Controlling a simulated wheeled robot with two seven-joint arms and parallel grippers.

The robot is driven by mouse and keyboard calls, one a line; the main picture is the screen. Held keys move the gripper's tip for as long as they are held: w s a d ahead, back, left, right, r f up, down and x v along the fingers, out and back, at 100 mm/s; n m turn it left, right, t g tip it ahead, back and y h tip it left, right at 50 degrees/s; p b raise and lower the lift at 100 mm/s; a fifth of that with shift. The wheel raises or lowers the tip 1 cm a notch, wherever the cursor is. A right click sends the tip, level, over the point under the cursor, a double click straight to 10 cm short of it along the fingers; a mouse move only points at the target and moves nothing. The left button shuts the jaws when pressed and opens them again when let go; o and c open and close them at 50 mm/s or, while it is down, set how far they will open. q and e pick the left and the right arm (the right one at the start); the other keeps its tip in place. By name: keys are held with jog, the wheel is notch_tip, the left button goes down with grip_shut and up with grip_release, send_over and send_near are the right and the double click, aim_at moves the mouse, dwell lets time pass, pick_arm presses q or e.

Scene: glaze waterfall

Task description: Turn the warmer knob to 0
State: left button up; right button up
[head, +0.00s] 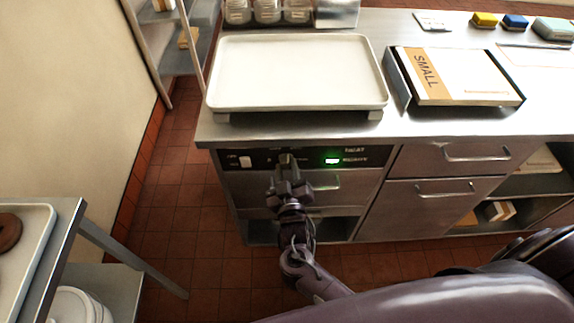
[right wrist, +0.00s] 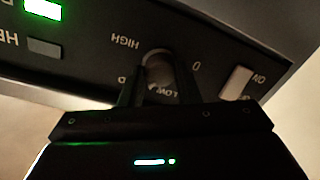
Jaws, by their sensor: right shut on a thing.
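The warmer knob (right wrist: 158,72) sits on the dark control panel (head: 262,157), with the marks HIGH, LOW and 0 around it in the right wrist view. My right gripper (head: 286,163) reaches the panel front; in the right wrist view its fingers (right wrist: 160,85) are on both sides of the knob and shut on it. The knob's pointer is hidden or too dark to read. In the head view the gripper covers the knob. My left gripper is not in view.
A lit green indicator (head: 332,161) and a white rocker switch (head: 245,162) flank the knob. Above is a white tray (head: 297,72) on the counter. Drawer handles (head: 325,184) project below the panel. A cart with a tray (head: 38,262) stands at the left.

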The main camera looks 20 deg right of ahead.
jog(key=n+p, duration=0.4)
jog(key=n, duration=0.1)
jog(key=shift+r+n, duration=0.2)
jog(key=shift+n, duration=0.1)
jog(key=n+p, duration=0.1)
jog(key=n, duration=0.2)
jog(key=n+p, duration=0.2)
jog(key=n, duration=0.1)
jog(key=shift+a+g+h, duration=0.1)
jog(key=shift+g+h, duration=0.2)
jog(key=shift+g, duration=0.1)
jog(key=shift+n+p, duration=0.55)
jog(key=shift+n, duration=0.65)
jog(key=n+p, duration=0.1)
jog(key=n, duration=0.2)
jog(key=shift+h, duration=0.3)
jog(key=n, duration=0.3)
jog(key=shift+a+f+n+p, duration=0.1)
jog(key=shift+n+p, duration=0.2)
jog(key=shift+p, duration=0.05)
jog(key=shift+n+h, duration=0.3)
jog(key=shift+n, duration=1.1)
jog(key=shift+f, duration=0.1)
jog(key=o, duration=1)
jog(key=shift+c, duration=0.2)
